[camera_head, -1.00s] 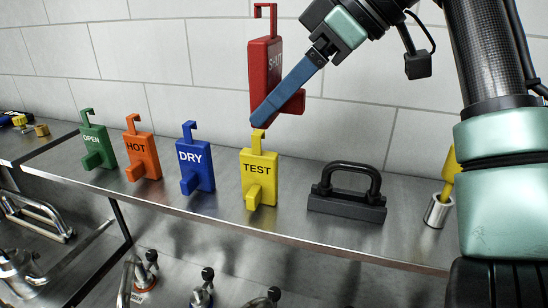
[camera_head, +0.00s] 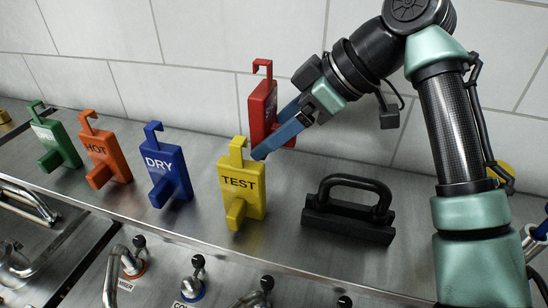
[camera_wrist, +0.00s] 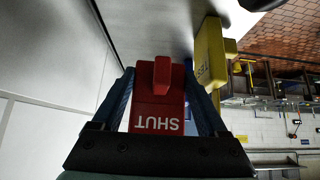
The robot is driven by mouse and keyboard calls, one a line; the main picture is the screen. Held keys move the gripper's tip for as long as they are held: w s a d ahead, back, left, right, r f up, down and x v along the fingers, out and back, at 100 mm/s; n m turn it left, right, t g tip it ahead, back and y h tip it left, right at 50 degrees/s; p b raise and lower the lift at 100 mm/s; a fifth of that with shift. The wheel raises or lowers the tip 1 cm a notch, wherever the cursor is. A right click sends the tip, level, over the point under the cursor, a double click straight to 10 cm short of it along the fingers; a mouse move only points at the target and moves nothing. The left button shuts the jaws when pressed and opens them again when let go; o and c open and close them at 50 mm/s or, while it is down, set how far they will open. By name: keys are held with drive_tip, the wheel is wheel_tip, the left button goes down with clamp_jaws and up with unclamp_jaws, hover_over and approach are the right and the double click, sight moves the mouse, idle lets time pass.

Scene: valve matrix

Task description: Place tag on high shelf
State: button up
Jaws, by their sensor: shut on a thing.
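The red tag (camera_head: 260,108) reads SHUT in the wrist view (camera_wrist: 156,110) and has a hook at its top. My gripper (camera_head: 262,148) has its blue fingers shut on the red tag, one finger on each side of it in the wrist view. The red tag is upright behind the yellow TEST tag (camera_head: 240,190), near the tiled wall. The steel shelf (camera_head: 265,240) holds the row of tags. The red tag's lower part is partly hidden by the gripper and yellow tag, so I cannot tell whether it touches the shelf.
A blue DRY tag (camera_head: 168,170), an orange HOT tag (camera_head: 104,155) and a green tag (camera_head: 58,143) stand to the left. A black handled block (camera_head: 350,212) stands at right. Taps and pipes (camera_head: 125,262) are below the shelf's front edge.

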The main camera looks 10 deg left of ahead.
sight(275, 184)
drive_tip(key=shift+f+p, duration=1.2)
drive_tip(key=shift+f, duration=2.45)
drive_tip(key=shift+f, duration=0.15)
drive_tip(key=o, duration=1.5)
drive_tip(key=shift+o, duration=0.2)
drive_tip(key=b+v, duration=0.5)
drive_tip(key=v, duration=0.7)
